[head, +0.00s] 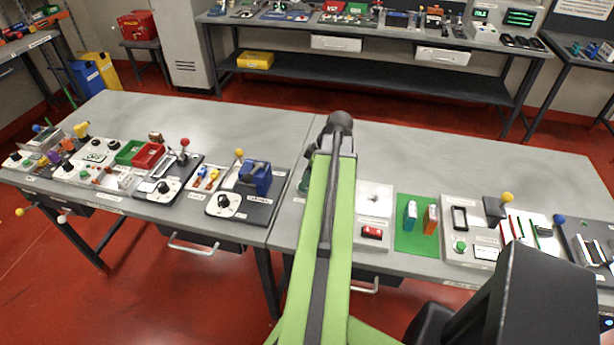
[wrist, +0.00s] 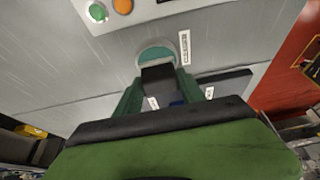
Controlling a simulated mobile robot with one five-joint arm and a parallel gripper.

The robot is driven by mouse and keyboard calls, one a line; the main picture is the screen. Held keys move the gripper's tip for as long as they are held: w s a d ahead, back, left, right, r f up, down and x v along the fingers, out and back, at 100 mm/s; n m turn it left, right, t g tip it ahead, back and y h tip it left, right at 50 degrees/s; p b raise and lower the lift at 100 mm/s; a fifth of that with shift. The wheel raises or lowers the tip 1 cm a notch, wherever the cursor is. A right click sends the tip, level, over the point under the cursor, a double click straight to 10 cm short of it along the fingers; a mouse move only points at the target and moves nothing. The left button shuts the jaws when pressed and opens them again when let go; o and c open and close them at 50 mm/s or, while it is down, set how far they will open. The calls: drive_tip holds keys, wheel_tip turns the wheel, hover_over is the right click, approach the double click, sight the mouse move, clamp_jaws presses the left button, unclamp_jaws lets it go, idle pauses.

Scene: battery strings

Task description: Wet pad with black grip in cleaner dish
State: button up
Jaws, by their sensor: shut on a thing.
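In the wrist view my gripper (wrist: 159,82) has its two dark green fingers closed on the sides of a black grip (wrist: 158,73). The pad under the grip is hidden. The round teal cleaner dish (wrist: 152,51) lies on the grey table just beyond the grip, with a white label beside it. The grip overlaps the near part of the dish in the picture; I cannot tell whether the pad touches it. In the head view my green arm hides the gripper and most of this spot.
The grey table (head: 440,160) carries a red-button panel (head: 372,233) and a green mat (head: 405,239) with small upright blocks to the right of my arm. A dark board with a blue block (head: 256,178) is to the left. The table's back strip is clear.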

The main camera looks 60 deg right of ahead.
drive_tip(key=shift+f+b, duration=0.55)
idle(1.3)
wheel_tip(320, 180, up, 7)
drive_tip(key=p, duration=0.7)
drive_tip(key=shift+r, duration=0.1)
